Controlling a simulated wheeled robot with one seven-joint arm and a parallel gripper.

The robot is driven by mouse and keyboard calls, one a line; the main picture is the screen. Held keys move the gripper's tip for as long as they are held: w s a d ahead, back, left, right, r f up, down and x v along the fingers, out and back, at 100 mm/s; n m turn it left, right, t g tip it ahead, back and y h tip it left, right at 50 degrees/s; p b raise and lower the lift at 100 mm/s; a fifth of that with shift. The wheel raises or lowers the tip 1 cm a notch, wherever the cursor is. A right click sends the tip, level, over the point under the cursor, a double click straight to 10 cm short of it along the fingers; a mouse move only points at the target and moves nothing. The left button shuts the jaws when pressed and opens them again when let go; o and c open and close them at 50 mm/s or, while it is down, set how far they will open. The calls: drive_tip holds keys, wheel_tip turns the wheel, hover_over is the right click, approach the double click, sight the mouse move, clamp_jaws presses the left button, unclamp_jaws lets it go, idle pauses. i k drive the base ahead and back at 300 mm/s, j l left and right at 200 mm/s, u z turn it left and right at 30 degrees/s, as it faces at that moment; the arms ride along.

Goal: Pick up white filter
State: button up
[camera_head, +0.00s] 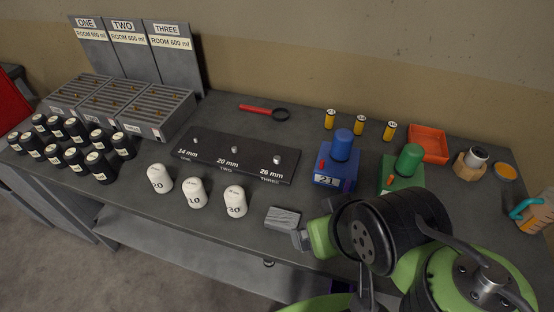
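No thing in view is labelled as a filter, so I cannot tell for sure which one is the white filter. Three white rounded cylinders stand upright along the front of the table: the left one (160,178) is marked 20, the middle one (194,193) 10, the right one (235,201) apparently 30. A pale ring-like piece (477,154) sits on a tan block (468,167) at the right. The end of my green and black arm, with my gripper (301,239), is at the front edge, right of the cylinders and apart from them. Its fingers are not clear.
A grey block (283,217) lies beside my gripper. A black size board (235,158) lies behind the cylinders. Black bottles (75,158) crowd the left. Blue (335,176) and green (402,175) devices, an orange tray (428,143) and a jug (536,213) stand right.

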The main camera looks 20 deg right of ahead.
sight(234, 196)
drive_tip(key=i+j+z, duration=0.1)
drive_tip(key=j, duration=0.3)
drive_tip(key=i+j+z, duration=0.15)
drive_tip(key=j, duration=0.25)
drive_tip(key=i+j+z, duration=0.1)
drive_tip(key=j, duration=0.3)
drive_tip(key=i+j+z, duration=0.1)
drive_tip(key=j, duration=0.3)
drive_tip(key=i+j+z, duration=0.15)
drive_tip(key=j, duration=0.3)
